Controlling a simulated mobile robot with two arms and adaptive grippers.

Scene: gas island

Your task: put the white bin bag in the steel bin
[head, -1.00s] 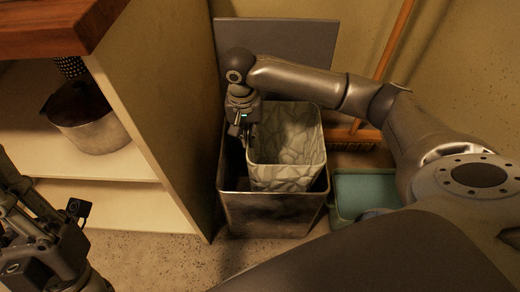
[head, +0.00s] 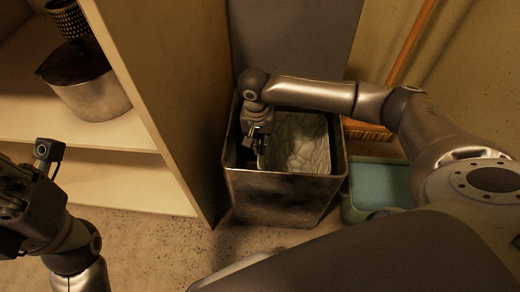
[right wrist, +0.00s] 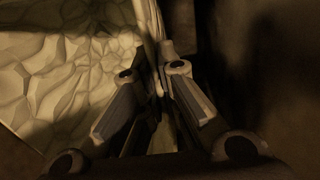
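The steel bin (head: 285,195) stands on the floor, its open top facing me. The white bin bag (head: 300,140), with a cracked-looking pattern, sits down inside it, its top around rim level. My right gripper (head: 261,158) reaches into the bin at the bag's left edge. In the right wrist view the bag (right wrist: 60,85) fills the left side, and my right gripper's fingers (right wrist: 161,62) close on its thin wall. My left gripper (head: 20,205) is at the lower left, far from the bin; its fingers do not show clearly.
A shelf unit (head: 165,90) with a metal pot (head: 90,90) stands close to the bin's left. A teal container (head: 380,185) is on the right, with a broom (head: 375,132) behind it. A dark panel (head: 295,45) stands behind the bin.

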